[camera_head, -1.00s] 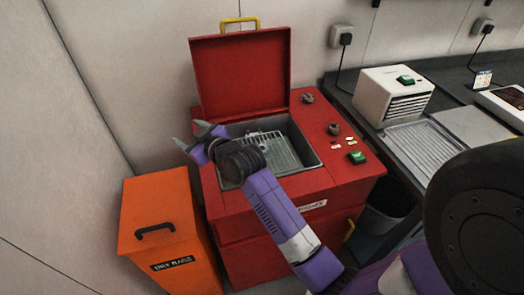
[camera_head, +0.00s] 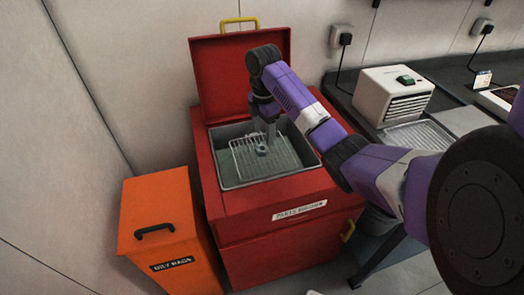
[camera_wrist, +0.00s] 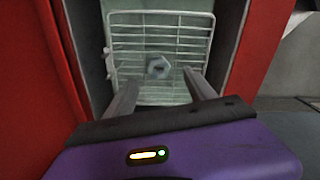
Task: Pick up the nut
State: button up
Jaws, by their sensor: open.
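The nut (camera_wrist: 158,67) is a grey metal ring lying on a white wire rack (camera_wrist: 190,22) inside the basin of the red parts washer. It also shows in the head view (camera_head: 262,151), just below my gripper. My gripper (camera_head: 266,133) points down into the basin above the rack. In the wrist view my gripper's two fingers (camera_wrist: 157,84) are open, with the nut beyond their tips and roughly midway between them. Nothing is between the fingers. The exact height of the fingertips above the nut is hard to tell.
The red parts washer (camera_head: 270,206) has its lid (camera_head: 225,75) raised behind my arm, and its basin walls (camera_head: 226,176) surround the rack. An orange rag bin (camera_head: 165,230) stands at left. A white boxy unit (camera_head: 390,95) and a tray (camera_head: 415,137) sit on the right-hand bench.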

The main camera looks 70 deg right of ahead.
aim_at(263, 148)
jog(key=shift+d+f+p, duration=0.15)
jog(key=shift+f+p, duration=0.4)
jog(key=shift+f, duration=3.05)
jog(key=shift+w, duration=0.1)
grip_shut()
jog(key=shift+r, duration=0.1)
